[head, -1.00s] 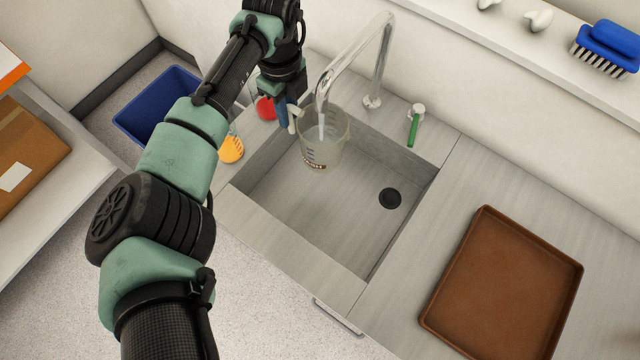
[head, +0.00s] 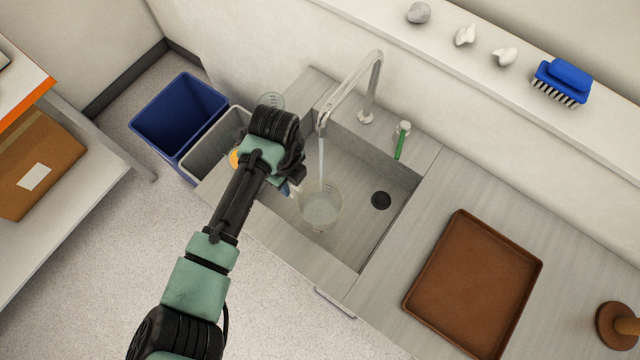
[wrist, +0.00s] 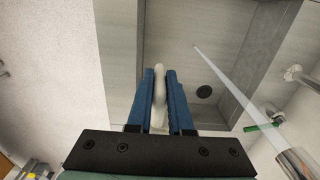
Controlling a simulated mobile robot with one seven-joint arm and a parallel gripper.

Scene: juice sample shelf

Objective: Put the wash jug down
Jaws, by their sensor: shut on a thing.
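The wash jug (head: 320,210) is a clear, see-through beaker-like vessel over the sink (head: 350,250), with its mouth facing up. A water stream (head: 321,160) falls from the tap into it. My gripper (wrist: 160,72) is shut on the jug's pale handle (wrist: 159,85), between two blue fingers. In the head view my wrist hides most of the fingers, at the jug's left side. I cannot tell whether the jug's base touches the sink floor. The jug's body is hard to make out in the wrist view.
The tap (head: 372,75) arches over the sink, with a green lever (head: 400,140) beside it. The drain (head: 381,200) is clear. An orange-filled vessel (head: 234,158) is partly hidden behind my arm. A brown tray (head: 408,300) lies on the right counter. Blue (head: 180,115) and grey (head: 205,150) bins stand left.

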